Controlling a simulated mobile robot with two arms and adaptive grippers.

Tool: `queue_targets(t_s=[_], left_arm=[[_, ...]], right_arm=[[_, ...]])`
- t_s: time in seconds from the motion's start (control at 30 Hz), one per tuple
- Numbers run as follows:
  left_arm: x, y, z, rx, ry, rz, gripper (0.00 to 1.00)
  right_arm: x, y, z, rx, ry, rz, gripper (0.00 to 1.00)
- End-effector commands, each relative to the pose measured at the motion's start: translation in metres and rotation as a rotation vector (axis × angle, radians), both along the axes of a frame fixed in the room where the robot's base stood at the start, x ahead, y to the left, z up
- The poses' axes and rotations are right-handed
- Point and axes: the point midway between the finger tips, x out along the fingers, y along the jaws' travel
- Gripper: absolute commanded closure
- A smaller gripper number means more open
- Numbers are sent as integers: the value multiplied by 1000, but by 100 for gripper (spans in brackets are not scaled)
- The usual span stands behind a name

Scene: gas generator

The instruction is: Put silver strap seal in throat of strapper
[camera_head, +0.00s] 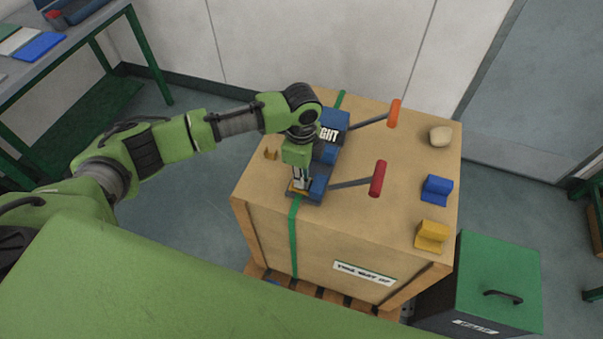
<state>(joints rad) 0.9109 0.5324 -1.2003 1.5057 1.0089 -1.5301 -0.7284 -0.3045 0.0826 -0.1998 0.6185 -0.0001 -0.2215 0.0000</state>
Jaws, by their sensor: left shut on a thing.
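The blue strapper (318,188) lies on top of a wooden crate, along a green strap (293,240). It has a red-handled lever (377,179) and an orange-handled lever (394,113), both reaching out to the right. My left gripper (300,184) points down at the near end of the strapper. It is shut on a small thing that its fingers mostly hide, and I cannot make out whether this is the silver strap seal. I cannot tell whether the thing touches the strapper. No silver seal shows clearly elsewhere. My right gripper is not in view.
On the crate top (390,205) are a small tan piece (270,154), a pale round lump (440,136), a blue block (436,190) and a yellow block (431,236). A green-lidded box (497,275) stands at right. A workbench (60,50) is at the upper left.

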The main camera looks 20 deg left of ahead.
Motion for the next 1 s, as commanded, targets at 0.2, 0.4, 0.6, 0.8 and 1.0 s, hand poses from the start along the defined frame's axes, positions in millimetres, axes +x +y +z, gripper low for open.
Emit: queue_targets(t_s=[0.2, 0.4, 0.6, 0.8, 1.0], left_arm=[[0, -1, -2, -1, 0, -1, 100], [0, -1, -4, -1, 0, 0, 75], [0, -1, -4, -1, 0, 0, 69], [0, 0, -2, -1, -1, 0, 69], [0, -1, 22, -2, -3, 0, 69]], right_arm=[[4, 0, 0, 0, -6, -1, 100], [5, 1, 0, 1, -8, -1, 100], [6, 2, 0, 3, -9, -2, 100], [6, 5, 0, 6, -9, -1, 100], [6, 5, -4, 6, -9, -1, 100]])
